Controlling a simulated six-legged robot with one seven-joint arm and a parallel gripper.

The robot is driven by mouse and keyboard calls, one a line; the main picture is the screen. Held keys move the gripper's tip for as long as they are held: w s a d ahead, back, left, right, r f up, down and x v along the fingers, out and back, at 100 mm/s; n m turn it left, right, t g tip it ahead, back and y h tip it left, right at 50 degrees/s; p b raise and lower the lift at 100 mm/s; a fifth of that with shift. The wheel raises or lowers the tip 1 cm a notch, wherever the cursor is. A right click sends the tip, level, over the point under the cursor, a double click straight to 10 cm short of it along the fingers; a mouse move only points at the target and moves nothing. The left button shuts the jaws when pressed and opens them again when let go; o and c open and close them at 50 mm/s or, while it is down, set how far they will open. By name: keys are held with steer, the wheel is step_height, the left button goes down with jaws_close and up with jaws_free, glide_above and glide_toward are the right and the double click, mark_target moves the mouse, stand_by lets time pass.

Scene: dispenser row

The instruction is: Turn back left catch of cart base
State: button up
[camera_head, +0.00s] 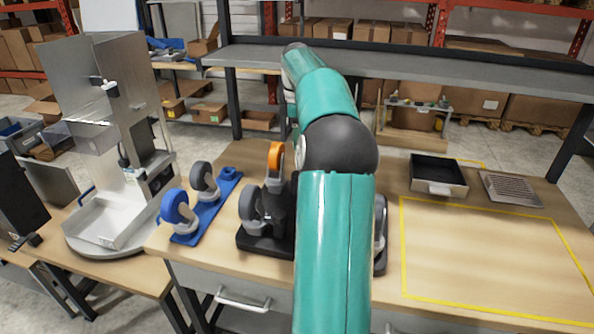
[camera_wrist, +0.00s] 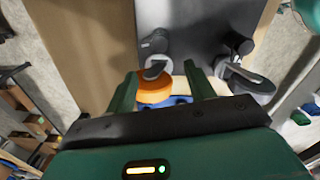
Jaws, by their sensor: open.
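The cart base (camera_head: 262,245) is a black plate with casters on the bench in the head view, partly hidden behind my arm. Its back left caster has an orange wheel (camera_head: 275,160); a grey-wheeled caster (camera_head: 250,205) stands in front of it. In the wrist view the base is a dark plate (camera_wrist: 185,18). The orange wheel (camera_wrist: 155,92) shows between the fingers of my gripper (camera_wrist: 161,72), which is open. A grey part (camera_wrist: 155,62) of that caster sits just ahead of the fingers. I cannot make out the catch's position or any finger contact.
A blue piece (camera_head: 212,208) with a blue and a grey wheel lies left of the base. A dispenser (camera_head: 105,130) stands farther left. A black tray (camera_head: 438,175) and a grated tray (camera_head: 511,188) lie right; the yellow-outlined area (camera_head: 490,255) is clear.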

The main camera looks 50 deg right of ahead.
step_height(320, 180, down, 12)
stand_by(0.4)
